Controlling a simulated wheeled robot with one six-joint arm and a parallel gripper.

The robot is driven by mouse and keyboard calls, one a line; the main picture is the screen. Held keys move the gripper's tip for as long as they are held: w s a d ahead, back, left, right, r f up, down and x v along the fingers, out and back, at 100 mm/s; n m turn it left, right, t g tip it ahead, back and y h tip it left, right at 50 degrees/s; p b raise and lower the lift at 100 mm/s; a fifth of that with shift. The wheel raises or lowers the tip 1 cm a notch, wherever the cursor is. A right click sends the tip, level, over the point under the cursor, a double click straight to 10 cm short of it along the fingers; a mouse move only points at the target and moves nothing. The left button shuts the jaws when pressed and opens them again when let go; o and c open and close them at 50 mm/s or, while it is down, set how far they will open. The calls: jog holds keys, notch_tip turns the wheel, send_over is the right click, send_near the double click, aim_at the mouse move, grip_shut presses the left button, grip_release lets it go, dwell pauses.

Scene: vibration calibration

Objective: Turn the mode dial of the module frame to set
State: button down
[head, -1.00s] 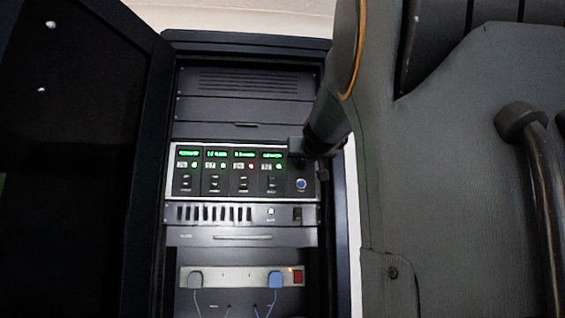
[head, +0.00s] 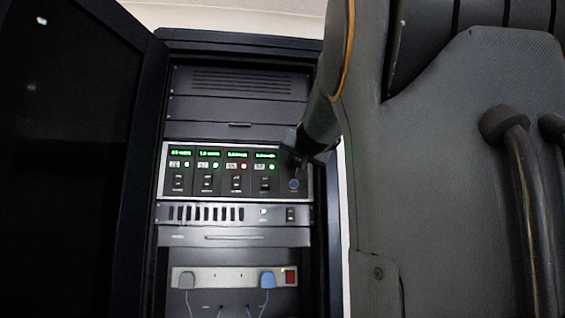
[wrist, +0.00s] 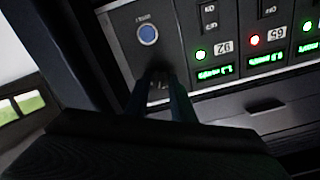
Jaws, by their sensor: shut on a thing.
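The module frame (head: 303,197) is a light-edged panel in the open rack, with several modules and a plain right-hand section. The mode dial (wrist: 158,76) is a small dark knob on that section, mostly hidden by my fingers in the wrist view. My gripper (wrist: 166,88) is shut on it, one finger on each side. In the head view my gripper (head: 288,160) covers the dial. The dial's pointer and the word set cannot be read. A round blue button (wrist: 148,35) on the same section also shows in the head view (head: 294,184).
The modules bear green displays (head: 237,154), switches and lamps; one lamp (head: 243,166) is red. Below are a slotted unit (head: 215,213) and a power strip (head: 228,278) with two plugs. The open rack door (head: 75,150) stands at the left. My arm fills the right side.

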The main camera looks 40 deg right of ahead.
jog(key=m, duration=0.3)
jog(key=shift+m, duration=0.3)
jog(key=shift+s+d+m+p, duration=0.1)
jog(key=shift+m+p, duration=0.35)
jog(key=shift+m, duration=1.15)
jog(key=shift+f, duration=0.1)
jog(key=c, duration=1.5)
grip_release()
jog(key=shift+c, duration=0.2)
jog(key=b+v, duration=0.1)
jog(key=v, duration=0.6)
jog(key=shift+s+a, duration=0.2)
jog(key=shift+s, duration=0.15)
